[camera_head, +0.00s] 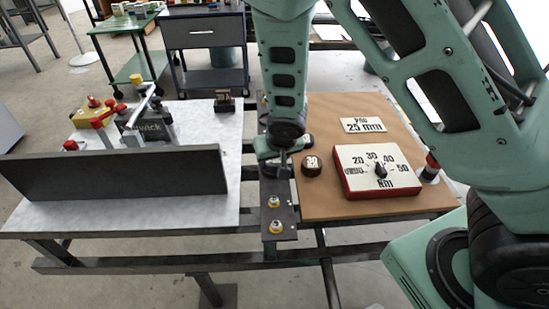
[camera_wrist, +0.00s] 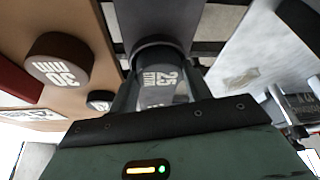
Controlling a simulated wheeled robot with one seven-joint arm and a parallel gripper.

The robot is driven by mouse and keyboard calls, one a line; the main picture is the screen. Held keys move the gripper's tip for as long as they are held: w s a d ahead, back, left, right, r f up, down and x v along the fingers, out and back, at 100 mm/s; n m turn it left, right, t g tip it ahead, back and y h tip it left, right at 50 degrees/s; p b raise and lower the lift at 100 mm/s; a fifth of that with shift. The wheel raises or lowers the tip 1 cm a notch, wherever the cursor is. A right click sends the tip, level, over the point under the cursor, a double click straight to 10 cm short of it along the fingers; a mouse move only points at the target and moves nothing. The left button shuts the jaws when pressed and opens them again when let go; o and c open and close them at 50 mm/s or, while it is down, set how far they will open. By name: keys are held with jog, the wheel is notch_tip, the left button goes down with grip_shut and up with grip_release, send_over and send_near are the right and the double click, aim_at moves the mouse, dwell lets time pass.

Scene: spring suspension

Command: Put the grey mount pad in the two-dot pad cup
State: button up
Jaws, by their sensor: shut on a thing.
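My gripper (camera_head: 278,163) points down over the dark plate (camera_head: 270,188) between the two tables. In the wrist view my gripper (camera_wrist: 162,88) is shut on the grey mount pad (camera_wrist: 163,78), a round pad marked 25 mm. A dark round rim (camera_wrist: 160,43) shows just beyond the pad; I cannot tell whether the pad is inside a cup or above it. Two small fittings with yellow and pale rings, a farther one (camera_head: 274,202) and a nearer one (camera_head: 276,227), sit on the plate's near part. Dot marks are not readable, so the two-dot pad cup cannot be singled out.
A brown pad (camera_head: 312,166) marked 30 stands right of my gripper, with another dark pad (camera_head: 308,140) behind. A red-sided dial box (camera_head: 350,187) and a 25 mm card (camera_head: 363,125) lie on the brown board. A tall dark panel (camera_head: 115,178) stands on the left table.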

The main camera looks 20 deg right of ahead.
jog(key=shift+s+f, duration=0.35)
jog(key=shift+f, duration=0.5)
jog(key=o, duration=1.1)
jog(key=shift+a+b, duration=0.1)
jog(key=shift+b, duration=0.2)
jog(key=shift+o, duration=0.2)
jog(key=shift+f, duration=0.1)
jog(key=w+p+v, duration=0.1)
jog(key=p+v, duration=0.3)
jog(key=v, duration=1.5)
jog(key=s+a+r+n+g+p, duration=0.2)
jog(key=s+a+r+n+p, duration=0.1)
jog(key=s+r, duration=0.5)
jog(key=s+a+r+n+g+p, duration=0.2)
jog(key=s+r+n+p, duration=0.3)
jog(key=s, duration=0.6)
notch_tip(320, 180, up, 3)
jog(key=p, duration=0.3)
jog(key=shift+a+g+y, duration=0.3)
jog(key=shift+a+y, duration=0.1)
